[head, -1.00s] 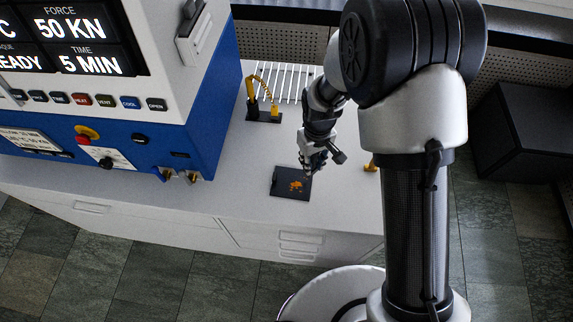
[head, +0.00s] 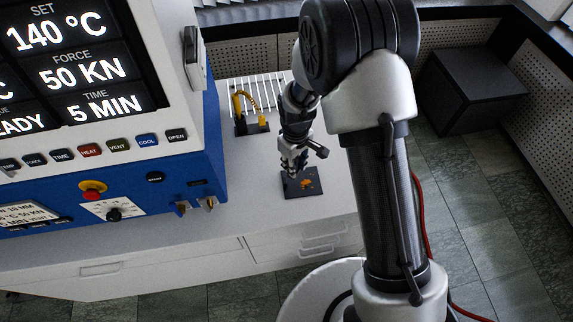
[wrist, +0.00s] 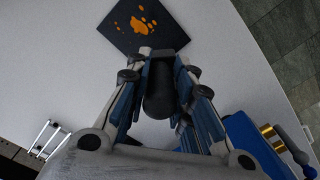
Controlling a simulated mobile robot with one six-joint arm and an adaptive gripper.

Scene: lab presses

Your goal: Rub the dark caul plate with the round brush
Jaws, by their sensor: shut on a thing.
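The dark caul plate (head: 296,190) lies flat on the pale bench top, with orange patches on it. It also shows at the top of the wrist view (wrist: 120,37), beyond the fingertips. My gripper (head: 292,169) is over the plate's far left part in the head view. In the wrist view, my gripper (wrist: 160,62) is shut on a dark, rounded cylinder (wrist: 160,92), seemingly the round brush. Its working end is not clearly visible, so I cannot tell whether it touches the plate.
A blue and white press (head: 130,165) stands to the left. The bench in front of the plate is clear.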

